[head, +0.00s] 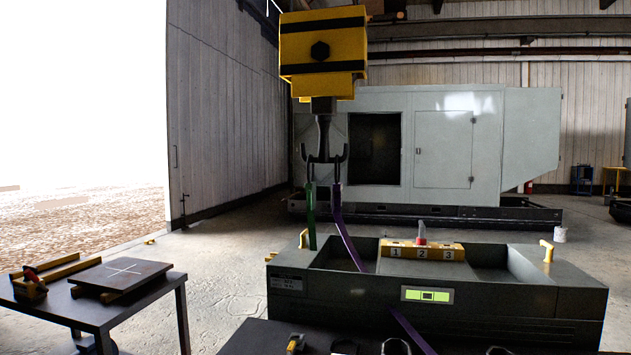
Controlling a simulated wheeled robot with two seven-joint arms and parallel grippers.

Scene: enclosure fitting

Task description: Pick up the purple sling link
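A purple sling (345,235) hangs from the right side of the double crane hook (323,150) and runs down to the grey open-topped enclosure (330,308). A purple strip (408,328) also shows in front of the enclosure's front wall and runs down to the right. I cannot tell whether the two purple stretches are one piece. A green sling (310,215) hangs from the left side of the hook. Metal loops (396,346) show at the bottom edge on a dark near surface; which of them is the purple sling's link I cannot tell. Neither gripper is in view.
A yellow hook block (323,50) hangs above the enclosure. A yellow block numbered 1, 2, 3 (421,251) sits on the enclosure. A dark table (130,310) with a crossed plate (121,276) stands at left. Open floor (225,270) lies between.

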